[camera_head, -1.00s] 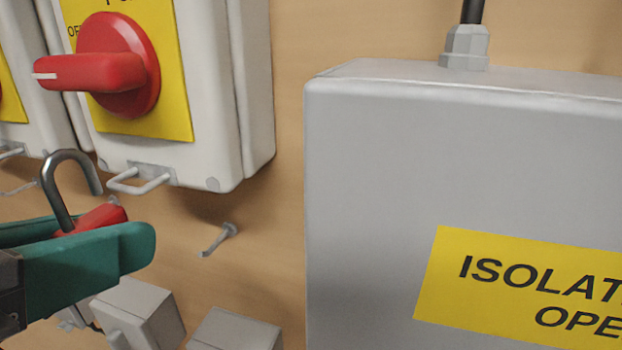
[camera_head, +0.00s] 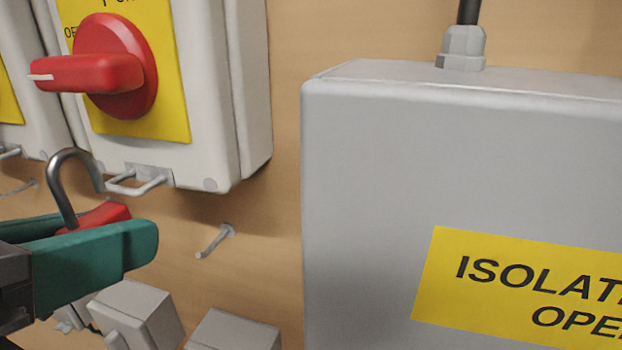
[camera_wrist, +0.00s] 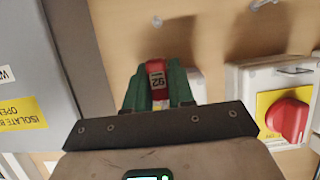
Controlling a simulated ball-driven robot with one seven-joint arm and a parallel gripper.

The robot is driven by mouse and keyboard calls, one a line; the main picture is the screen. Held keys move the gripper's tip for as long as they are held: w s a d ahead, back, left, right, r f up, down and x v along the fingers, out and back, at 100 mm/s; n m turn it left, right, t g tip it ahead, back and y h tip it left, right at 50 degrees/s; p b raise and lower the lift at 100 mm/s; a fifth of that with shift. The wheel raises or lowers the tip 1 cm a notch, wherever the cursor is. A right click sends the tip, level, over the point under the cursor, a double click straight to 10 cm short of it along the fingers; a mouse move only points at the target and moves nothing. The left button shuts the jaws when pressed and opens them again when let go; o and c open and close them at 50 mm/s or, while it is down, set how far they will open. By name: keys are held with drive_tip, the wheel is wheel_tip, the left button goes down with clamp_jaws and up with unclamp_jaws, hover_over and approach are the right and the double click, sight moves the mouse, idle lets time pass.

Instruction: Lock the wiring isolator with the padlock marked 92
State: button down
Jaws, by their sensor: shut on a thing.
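My gripper (camera_head: 100,240), with green fingers, is shut on a red padlock (camera_head: 104,216). The padlock's steel shackle stands upward and looks open, its free end beside the staple. An isolator (camera_head: 212,90) with a red rotary handle (camera_head: 100,72) on a yellow plate is above. Its wire staple (camera_head: 138,182) juts from its lower edge, just right of the shackle. I cannot tell whether the shackle touches the staple. Whether this is the wiring isolator cannot be read.
A large grey box (camera_head: 380,190) with a yellow label (camera_head: 530,295) fills the right. A bare peg (camera_head: 214,242) sticks out of the wooden board below the isolator. Small grey boxes (camera_head: 140,312) are lower down. Part of another isolator shows at the left edge.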

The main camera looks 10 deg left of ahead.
drive_tip(key=shift+w+d, duration=0.1)
drive_tip(key=shift+w, duration=0.95)
idle(1.4)
drive_tip(key=shift+f+b, duration=0.85)
drive_tip(key=shift+f, duration=0.4)
idle(0.6)
drive_tip(key=c, duration=0.9)
unclamp_jaws()
drive_tip(key=shift+s, duration=0.1)
drive_tip(key=b+v, duration=0.2)
drive_tip(key=v, duration=0.8)
drive_tip(key=shift+s, duration=0.4)
